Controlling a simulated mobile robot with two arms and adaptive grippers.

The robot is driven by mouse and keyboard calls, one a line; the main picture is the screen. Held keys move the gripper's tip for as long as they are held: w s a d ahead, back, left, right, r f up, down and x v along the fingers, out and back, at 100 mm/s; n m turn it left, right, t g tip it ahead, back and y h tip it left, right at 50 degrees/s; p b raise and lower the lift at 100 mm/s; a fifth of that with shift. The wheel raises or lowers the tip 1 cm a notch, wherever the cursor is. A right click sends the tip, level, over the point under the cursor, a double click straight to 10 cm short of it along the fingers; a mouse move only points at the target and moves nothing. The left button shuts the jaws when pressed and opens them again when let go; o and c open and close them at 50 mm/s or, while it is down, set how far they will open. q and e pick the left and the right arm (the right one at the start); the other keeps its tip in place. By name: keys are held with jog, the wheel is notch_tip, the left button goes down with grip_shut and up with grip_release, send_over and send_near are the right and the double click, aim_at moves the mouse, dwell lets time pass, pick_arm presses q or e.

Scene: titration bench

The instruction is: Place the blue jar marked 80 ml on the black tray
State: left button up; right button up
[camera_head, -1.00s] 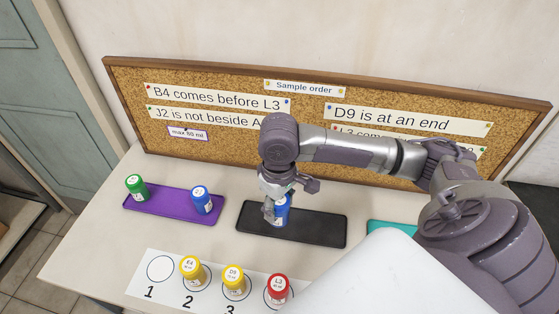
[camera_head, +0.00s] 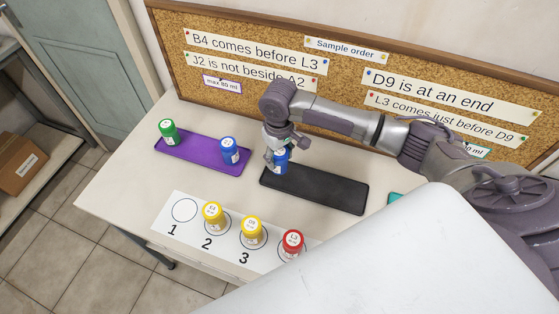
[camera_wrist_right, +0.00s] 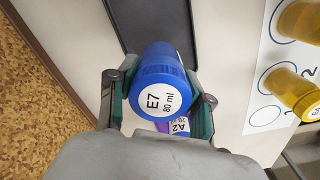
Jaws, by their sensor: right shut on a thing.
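The blue jar marked E7 80 ml (camera_wrist_right: 158,85) is between the fingers of my right gripper (camera_head: 277,157), which is shut on it. In the head view the blue jar (camera_head: 281,163) is at the left end of the black tray (camera_head: 325,190). I cannot tell whether its base touches the tray. In the wrist view the black tray (camera_wrist_right: 150,22) shows beyond the jar, partly hidden by it. My left gripper is not in view.
The purple tray (camera_head: 190,155) at left holds a green jar (camera_head: 168,131) and another blue jar (camera_head: 229,151). Two yellow jars (camera_head: 213,216) and a red jar (camera_head: 292,243) stand on the numbered strip (camera_head: 180,225) in front. A corkboard (camera_head: 240,75) stands behind. The black tray's right part is bare.

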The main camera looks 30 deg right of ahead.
aim_at(279, 163)
jog(key=shift+f, duration=1.45)
jog(key=shift+s+f, duration=0.1)
jog(key=shift+f, duration=0.05)
jog(key=o, duration=1.2)
notch_tip(279, 163, up, 12)
jog(key=shift+r+b, duration=0.2)
jog(key=shift+b, duration=0.1)
